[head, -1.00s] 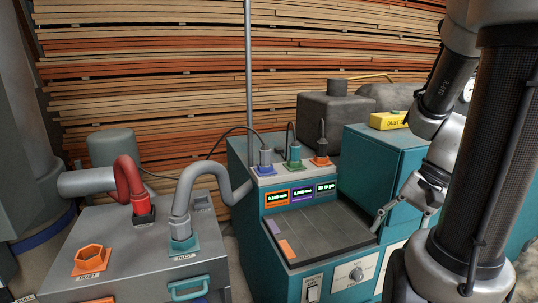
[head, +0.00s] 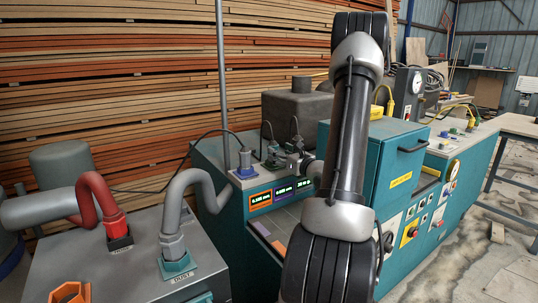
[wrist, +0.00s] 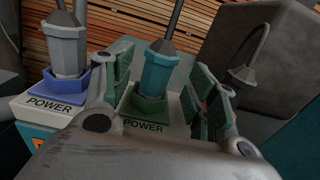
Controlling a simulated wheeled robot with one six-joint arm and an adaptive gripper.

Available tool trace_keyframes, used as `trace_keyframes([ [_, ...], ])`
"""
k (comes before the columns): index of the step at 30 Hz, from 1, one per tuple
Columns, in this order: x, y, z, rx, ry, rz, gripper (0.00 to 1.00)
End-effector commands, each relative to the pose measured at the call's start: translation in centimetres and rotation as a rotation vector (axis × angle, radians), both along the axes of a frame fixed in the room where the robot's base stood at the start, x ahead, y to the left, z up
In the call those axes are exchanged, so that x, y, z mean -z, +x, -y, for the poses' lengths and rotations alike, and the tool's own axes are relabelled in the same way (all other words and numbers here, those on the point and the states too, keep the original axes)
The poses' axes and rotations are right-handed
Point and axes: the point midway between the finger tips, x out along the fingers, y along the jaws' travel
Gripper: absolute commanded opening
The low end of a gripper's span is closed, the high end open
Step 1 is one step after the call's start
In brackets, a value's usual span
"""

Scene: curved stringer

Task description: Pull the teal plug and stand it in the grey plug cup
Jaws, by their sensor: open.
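The teal plug (wrist: 160,72) stands upright in a green socket (wrist: 146,106) marked POWER, with a cable rising from its top. It is small and partly hidden by the gripper in the head view. My gripper (wrist: 163,82) is open, with one finger on each side of the teal plug in the wrist view. Gaps show between the plug and the pads, most clearly on the right. In the head view my gripper (head: 278,160) is at the back of the teal machine's panel. I cannot make out the grey plug cup in either current view.
A grey plug (wrist: 67,48) stands in a blue socket (wrist: 64,88) close left of my gripper. Another dark grey plug (wrist: 244,70) with a looped cable is at the right. Red (head: 98,200) and grey (head: 178,210) hoses rise from the grey box at left.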

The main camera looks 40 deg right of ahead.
Motion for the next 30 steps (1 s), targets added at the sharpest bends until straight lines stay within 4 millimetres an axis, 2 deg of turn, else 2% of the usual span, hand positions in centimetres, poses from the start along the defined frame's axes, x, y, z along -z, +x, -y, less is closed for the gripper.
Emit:
trace_keyframes([
  [10,0.3,4.7,-0.1,-0.004,-0.002,-0.002,0.58],
  [17,0.3,5.2,0.1,-0.001,-0.001,-0.002,0.58],
  [18,0.3,5.2,0.1,-0.001,-0.001,-0.002,0.56],
  [24,0.3,5.2,0.1,-0.001,-0.001,-0.002,0.20],
  [26,0.3,5.2,0.1,-0.001,-0.001,-0.002,0.10],
  [30,0.3,5.2,0.1,-0.002,-0.001,-0.002,0.10],
])
